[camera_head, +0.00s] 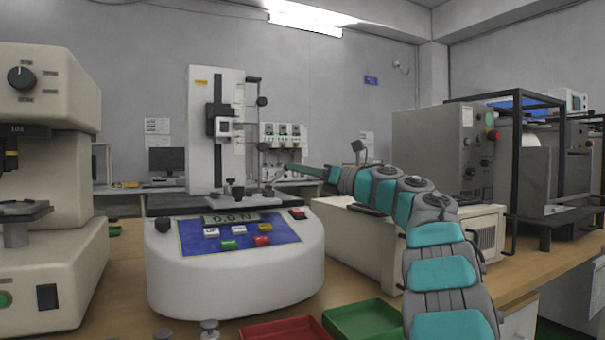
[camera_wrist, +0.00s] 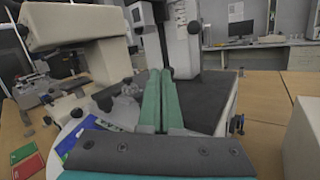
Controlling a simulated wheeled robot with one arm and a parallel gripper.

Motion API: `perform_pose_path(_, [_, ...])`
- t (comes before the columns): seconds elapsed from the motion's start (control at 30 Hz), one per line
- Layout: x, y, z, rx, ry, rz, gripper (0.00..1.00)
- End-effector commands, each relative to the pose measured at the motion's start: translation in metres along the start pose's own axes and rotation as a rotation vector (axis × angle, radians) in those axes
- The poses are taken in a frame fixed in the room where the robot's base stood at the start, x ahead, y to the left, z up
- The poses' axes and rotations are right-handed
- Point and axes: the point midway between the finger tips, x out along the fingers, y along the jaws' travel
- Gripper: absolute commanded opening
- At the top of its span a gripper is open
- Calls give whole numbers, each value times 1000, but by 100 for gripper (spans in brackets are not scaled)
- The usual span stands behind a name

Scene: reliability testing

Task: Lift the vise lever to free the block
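The vise (camera_head: 236,190) is a small grey metal fixture with dark knobs on the test machine's platform. In the wrist view the grey metal vise parts (camera_wrist: 124,108) lie just left of my fingers, with a black knob at their left end. My gripper (camera_head: 292,168) reaches in from the right, with its green fingers level above the platform and close to the vise's right side. In the wrist view my gripper (camera_wrist: 161,73) has its two fingers side by side, with nothing visible between them. The lever and the block cannot be clearly told apart.
The white test machine (camera_head: 235,265) has a blue button panel and a tall column (camera_head: 216,130) behind the vise. A beige microscope-like machine (camera_head: 45,200) stands left. Red (camera_head: 285,330) and green (camera_head: 362,318) trays lie in front. A beige cabinet (camera_head: 350,235) stands right.

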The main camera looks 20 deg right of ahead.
Motion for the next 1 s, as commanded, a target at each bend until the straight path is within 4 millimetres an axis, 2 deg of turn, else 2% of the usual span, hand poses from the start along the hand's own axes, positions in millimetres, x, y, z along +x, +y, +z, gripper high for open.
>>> perform_pose_path(0.03, [2, 3, 7, -40, 27, 0, 0])
perform_pose_path(0.2, [9, 12, 14, -169, 118, 1, 0])
perform_pose_path(0.5, [20, 27, 18, -364, 256, 0, 0])
perform_pose_path(1.0, [24, 34, 16, -459, 326, -1, 0])
